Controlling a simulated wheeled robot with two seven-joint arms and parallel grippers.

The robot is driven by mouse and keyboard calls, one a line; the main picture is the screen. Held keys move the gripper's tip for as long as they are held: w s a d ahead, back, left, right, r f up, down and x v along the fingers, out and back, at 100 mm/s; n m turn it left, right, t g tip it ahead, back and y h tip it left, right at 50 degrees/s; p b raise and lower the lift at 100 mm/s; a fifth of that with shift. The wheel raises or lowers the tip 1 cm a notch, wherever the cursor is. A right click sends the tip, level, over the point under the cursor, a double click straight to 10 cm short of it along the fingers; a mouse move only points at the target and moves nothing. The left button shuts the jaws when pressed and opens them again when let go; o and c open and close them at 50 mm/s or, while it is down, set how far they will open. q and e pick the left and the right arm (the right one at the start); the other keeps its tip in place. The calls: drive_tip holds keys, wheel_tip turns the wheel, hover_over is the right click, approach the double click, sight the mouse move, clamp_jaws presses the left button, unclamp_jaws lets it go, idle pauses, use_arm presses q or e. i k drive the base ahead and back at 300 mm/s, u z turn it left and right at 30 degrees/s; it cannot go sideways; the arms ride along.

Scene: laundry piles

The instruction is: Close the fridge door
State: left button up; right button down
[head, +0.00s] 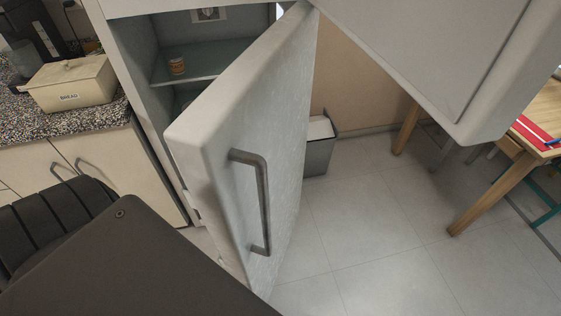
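The fridge door (283,160) stands open in the head view, swung out from the fridge body (150,120). Its outer face has a grey vertical bar handle (266,200). A gap between the door and the body shows the interior, with a glass shelf (205,62) and a small orange-brown jar (177,66) on it. A second pale door-like panel (440,50) hangs across the upper right, above the floor. Neither gripper's fingers show. Dark parts at the lower left appear to be mine and cover the lower cabinet area.
A speckled counter (60,112) with a cream bread box (72,84) stands left of the fridge. A grey bin (319,150) stands against the wall behind the door. A wooden table (545,105) is at the right. The tiled floor (375,225) between is clear.

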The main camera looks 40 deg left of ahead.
sight(237, 150)
drive_tip(key=k, duration=0.5)
drive_tip(key=z, duration=1.35)
drive_tip(key=i, duration=2.2)
drive_tip(key=u, duration=4.2)
drive_tip(key=i, duration=0.5)
drive_tip(key=u, duration=0.1)
